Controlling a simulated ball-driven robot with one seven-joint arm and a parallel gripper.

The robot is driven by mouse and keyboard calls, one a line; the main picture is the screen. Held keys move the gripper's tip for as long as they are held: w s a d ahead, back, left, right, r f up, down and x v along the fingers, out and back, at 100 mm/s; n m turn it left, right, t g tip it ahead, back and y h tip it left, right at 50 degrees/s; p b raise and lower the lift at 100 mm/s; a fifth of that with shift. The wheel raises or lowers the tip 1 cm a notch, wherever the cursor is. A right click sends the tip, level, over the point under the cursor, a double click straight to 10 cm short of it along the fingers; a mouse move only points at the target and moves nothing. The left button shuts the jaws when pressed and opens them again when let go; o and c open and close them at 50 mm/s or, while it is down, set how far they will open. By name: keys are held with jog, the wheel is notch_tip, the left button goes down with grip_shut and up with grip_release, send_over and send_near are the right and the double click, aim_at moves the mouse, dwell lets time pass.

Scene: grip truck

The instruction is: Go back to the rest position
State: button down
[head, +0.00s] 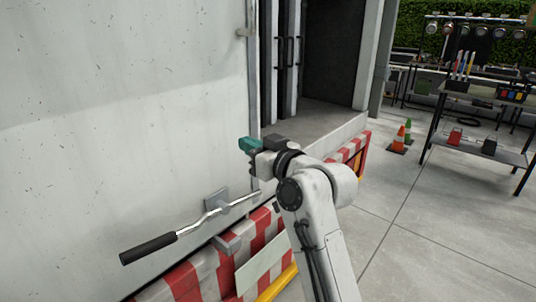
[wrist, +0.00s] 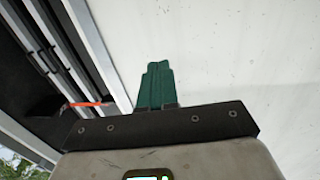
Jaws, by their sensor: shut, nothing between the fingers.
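My gripper (head: 246,144) is raised beside the white truck wall (head: 120,90), near its right edge. Its green fingers (wrist: 157,84) are together with nothing between them in the wrist view. They point toward the pale wall, and whether they touch it I cannot tell. My arm bends at the elbow in front of the truck's lower edge. A metal lever with a black grip (head: 148,249) sticks out below and left of the gripper, apart from it.
Red-and-white striped panels (head: 185,284) run along the truck's lower edge. The open cargo bay (head: 325,112) is right of the wall. Cones (head: 399,138) and a metal shelf (head: 478,147) stand at the right. The concrete floor between is clear.

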jog(key=s+d+f+m+g+h+p, duration=0.1)
jog(key=s+d+f+m+h, duration=0.15)
jog(key=s+d+f, duration=0.55)
jog(key=s+d+f+m+g+h, duration=0.1)
jog(key=s+d+f+g+h, duration=0.15)
jog(key=s+d+f, duration=0.55)
jog(key=s+d+f+m+g+h+p, duration=0.1)
jog(key=s+d+f+h, duration=0.3)
jog(key=f, duration=0.8)
jog(key=s+d+f+m+g+h, duration=0.1)
jog(key=s+d+f+g, duration=0.1)
jog(key=s, duration=0.7)
jog(key=s+d+f+m+g+h+p, duration=0.1)
jog(key=s+d+f+m+g, duration=0.1)
jog(key=s+d+f, duration=0.2)
jog(key=s+d+f+m+g+h, duration=0.1)
jog(key=s+d+f+g, duration=0.1)
jog(key=s+d, duration=0.6)
jog(key=s+g, duration=0.1)
jog(key=s, duration=0.5)
jog(key=shift+s+f+m+h+p, duration=0.3)
jog(key=shift+f+m+h+p, duration=0.05)
jog(key=shift+f+h, duration=0.05)
